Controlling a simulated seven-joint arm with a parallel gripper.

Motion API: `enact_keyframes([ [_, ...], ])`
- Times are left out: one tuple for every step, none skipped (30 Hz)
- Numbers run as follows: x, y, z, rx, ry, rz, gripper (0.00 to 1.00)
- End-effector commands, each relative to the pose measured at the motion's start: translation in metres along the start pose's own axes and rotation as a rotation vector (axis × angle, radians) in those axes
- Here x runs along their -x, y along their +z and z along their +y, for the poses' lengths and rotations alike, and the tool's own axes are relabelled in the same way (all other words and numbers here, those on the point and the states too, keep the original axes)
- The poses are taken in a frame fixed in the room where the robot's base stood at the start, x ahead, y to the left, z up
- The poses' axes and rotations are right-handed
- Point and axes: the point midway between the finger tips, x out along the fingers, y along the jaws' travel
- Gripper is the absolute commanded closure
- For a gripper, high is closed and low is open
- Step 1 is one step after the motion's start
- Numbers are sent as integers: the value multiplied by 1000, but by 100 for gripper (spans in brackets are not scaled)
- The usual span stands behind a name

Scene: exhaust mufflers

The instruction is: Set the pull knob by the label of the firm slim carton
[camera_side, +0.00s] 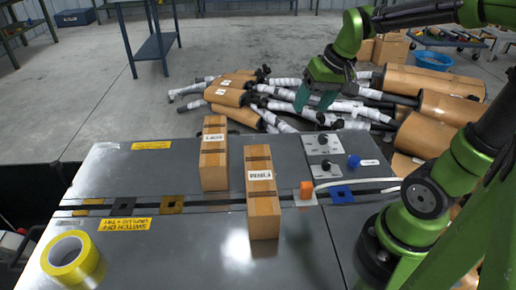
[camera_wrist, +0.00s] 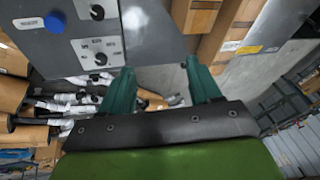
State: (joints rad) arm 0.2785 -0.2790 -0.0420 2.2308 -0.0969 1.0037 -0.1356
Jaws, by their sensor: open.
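Two slim brown cartons with dark straps stand on the metal bench: a rear-left carton (camera_side: 214,168) and a front-right carton (camera_side: 263,214). Each has a white printed label, too small to read; I cannot tell which is the firm one. A blue round knob (camera_side: 353,161), possibly the pull knob, sits on the bench beside a small white label; it also shows in the wrist view (camera_wrist: 54,22). A grey panel (camera_side: 316,150) left of it carries black knobs. My gripper (camera_side: 316,101) is open and empty above and beyond the bench's far edge, its teal fingers apart (camera_wrist: 160,88).
Wrapped pipes and brown mufflers (camera_side: 430,133) are heaped behind the bench. A yellow tape roll (camera_side: 73,258) is at front left. The bench's left part is mostly clear.

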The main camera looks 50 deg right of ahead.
Motion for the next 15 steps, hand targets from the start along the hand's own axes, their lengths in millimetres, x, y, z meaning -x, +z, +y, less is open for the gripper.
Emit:
enact_keyframes([
  [-10,-19,18,-10,38,-40,37],
  [-15,-28,29,-6,59,-63,37],
  [-21,-41,44,2,84,-93,37],
  [-26,-49,56,11,101,-118,37],
  [-30,-57,67,22,117,-142,37],
  [-36,-66,82,37,134,-174,37],
  [-40,-73,93,52,146,-197,37],
  [-44,-78,104,67,156,-219,37],
  [-48,-86,116,92,166,-245,37],
  [-50,-90,124,113,172,-263,37],
  [-51,-94,130,136,176,-280,37],
  [-52,-100,138,175,181,-300,37],
  [-50,-104,139,206,181,-307,37],
  [-46,-107,138,235,181,-309,37],
  [-42,-109,138,266,179,-311,37],
])
